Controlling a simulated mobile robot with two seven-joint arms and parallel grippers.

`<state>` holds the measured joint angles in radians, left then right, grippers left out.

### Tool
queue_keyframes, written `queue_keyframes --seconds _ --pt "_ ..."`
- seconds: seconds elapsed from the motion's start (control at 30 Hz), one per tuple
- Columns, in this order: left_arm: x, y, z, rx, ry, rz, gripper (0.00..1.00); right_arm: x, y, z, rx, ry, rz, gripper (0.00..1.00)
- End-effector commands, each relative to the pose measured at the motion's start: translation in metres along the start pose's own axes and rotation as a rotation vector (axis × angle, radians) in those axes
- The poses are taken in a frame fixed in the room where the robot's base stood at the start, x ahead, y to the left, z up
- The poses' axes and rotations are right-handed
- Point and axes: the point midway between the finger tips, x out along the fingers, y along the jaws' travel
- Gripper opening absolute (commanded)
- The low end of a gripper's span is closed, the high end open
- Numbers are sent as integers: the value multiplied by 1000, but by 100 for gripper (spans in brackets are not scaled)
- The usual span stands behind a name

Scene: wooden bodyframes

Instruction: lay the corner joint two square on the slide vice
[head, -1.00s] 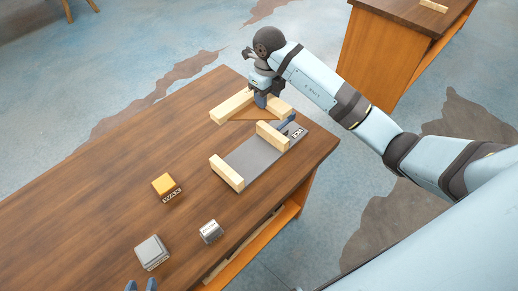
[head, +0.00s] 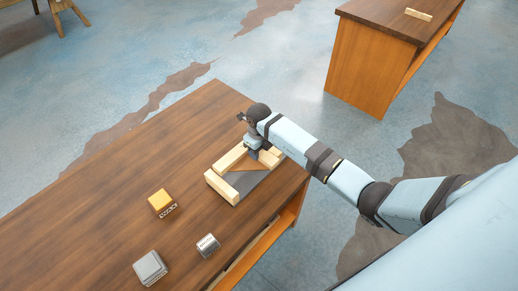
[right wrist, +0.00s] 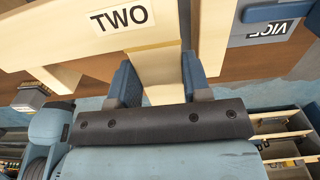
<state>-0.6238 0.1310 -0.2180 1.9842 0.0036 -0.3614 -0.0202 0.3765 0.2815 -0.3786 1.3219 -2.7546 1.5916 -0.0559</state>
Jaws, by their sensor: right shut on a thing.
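Corner joint two (head: 229,158) is a pale wooden corner piece, and its TWO label shows in the right wrist view (right wrist: 119,20). My right gripper (head: 254,154) is shut on it; in the right wrist view (right wrist: 155,82) the blue fingers stand on both sides of one wooden leg. The slide vice (head: 252,183) is a grey plate with pale wooden jaws, and its VICE label shows in the right wrist view (right wrist: 268,31). The joint overlaps the far side of the vice. Whether it touches the plate is hidden by gripper and wood. My left gripper is out of view.
A yellow block (head: 160,201), a metal cylinder (head: 207,244) and a grey block (head: 150,267) stand on the brown table (head: 110,185) left of the vice and nearer me. The table's left part is clear. Another table (head: 385,60) stands at the back right.

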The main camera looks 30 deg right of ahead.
Motion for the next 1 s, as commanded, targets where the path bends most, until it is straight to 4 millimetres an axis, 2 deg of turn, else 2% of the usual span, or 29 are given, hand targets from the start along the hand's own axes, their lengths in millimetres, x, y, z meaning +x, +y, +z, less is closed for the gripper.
queue_keyframes --seconds 0.73,0.77,0.8,0.87,1.0 --pt "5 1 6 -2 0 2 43 13 0 1 -1 -2 -1 10" --pt "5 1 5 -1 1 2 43 14 0 0 -1 -1 -1 46" --pt "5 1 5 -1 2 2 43 14 0 0 -1 -1 -1 56" --pt "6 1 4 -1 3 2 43 14 0 0 -1 -1 -1 69" --pt "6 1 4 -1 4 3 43 14 0 0 -1 -1 -1 70"
